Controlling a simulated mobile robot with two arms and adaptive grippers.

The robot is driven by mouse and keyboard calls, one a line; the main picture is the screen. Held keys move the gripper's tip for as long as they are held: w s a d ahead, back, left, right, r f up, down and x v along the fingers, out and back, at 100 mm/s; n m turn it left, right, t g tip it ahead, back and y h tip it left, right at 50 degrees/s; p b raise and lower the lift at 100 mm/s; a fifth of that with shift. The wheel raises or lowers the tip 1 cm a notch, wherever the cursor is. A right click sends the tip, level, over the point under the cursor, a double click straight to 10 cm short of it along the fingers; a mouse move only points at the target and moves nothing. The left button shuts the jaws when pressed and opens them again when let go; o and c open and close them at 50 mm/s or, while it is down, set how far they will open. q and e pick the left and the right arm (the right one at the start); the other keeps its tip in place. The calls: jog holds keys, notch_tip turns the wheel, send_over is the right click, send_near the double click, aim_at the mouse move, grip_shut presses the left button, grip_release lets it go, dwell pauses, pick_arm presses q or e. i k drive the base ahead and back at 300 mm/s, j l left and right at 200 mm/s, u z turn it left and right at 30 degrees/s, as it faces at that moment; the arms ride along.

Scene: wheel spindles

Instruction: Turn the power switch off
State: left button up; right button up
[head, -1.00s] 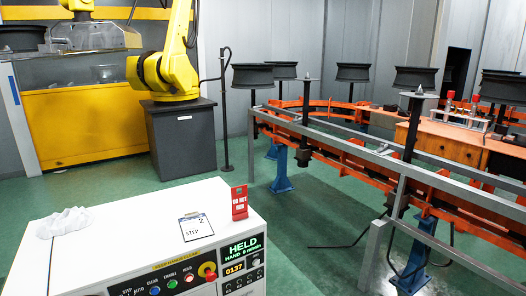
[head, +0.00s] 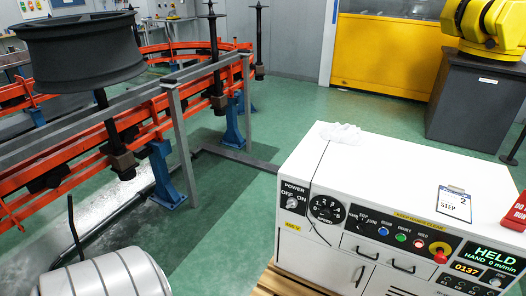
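The power switch (head: 292,203) is a small knob on a black plate marked POWER, OFF and ON, at the left end of the front of the white control cabinet (head: 390,185). The knob is too small to tell which mark it points to. The lit display (head: 493,260) on the right reads HELD, HAND 0 m/min. Neither of my grippers is in view.
A round dial (head: 326,208) sits just right of the switch. The cabinet stands on a wooden pallet (head: 268,285). An orange conveyor rail (head: 70,150) with a black wheel (head: 80,55) runs along the left. Green floor (head: 225,185) between them is mostly clear.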

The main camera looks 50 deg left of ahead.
aim_at(291, 202)
jog(key=u, duration=1.25)
jog(key=i+j+z, duration=0.1)
jog(key=j, duration=0.3)
jog(key=i+j+z, duration=0.1)
jog(key=j, duration=0.25)
jog(key=i+j+z, duration=0.15)
jog(key=j, duration=0.3)
jog(key=i+l, duration=0.05)
